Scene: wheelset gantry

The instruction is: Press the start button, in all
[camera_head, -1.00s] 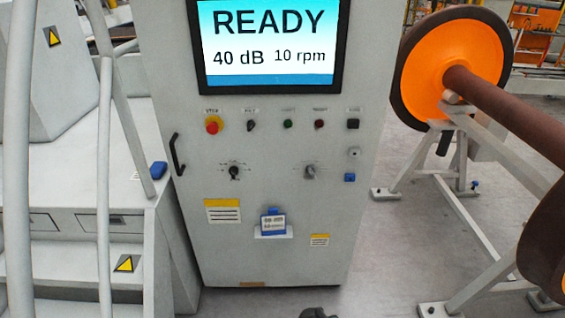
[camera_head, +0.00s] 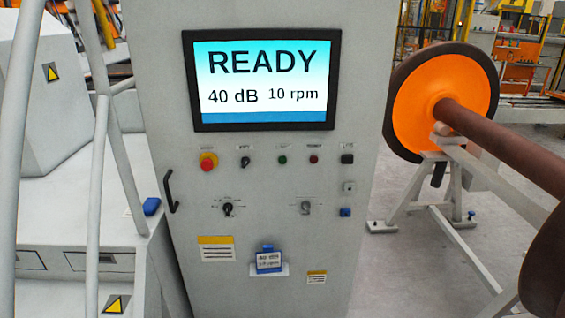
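The control cabinet (camera_head: 345,105) stands in front of me with its panel facing me. A small green button (camera_head: 282,160) sits in the row under the screen; its label is too blurred to read surely. The screen (camera_head: 262,80) reads READY, 40 dB, 10 rpm. My gripper is not in view.
Two rotary knobs (camera_head: 228,208) (camera_head: 305,208) and a small blue holder with a card (camera_head: 268,261) are lower on the panel. A black handle (camera_head: 171,191) is at the left edge. Grey rails (camera_head: 102,170) stand left; an orange wheel (camera_head: 412,105) on a brown axle stands right.

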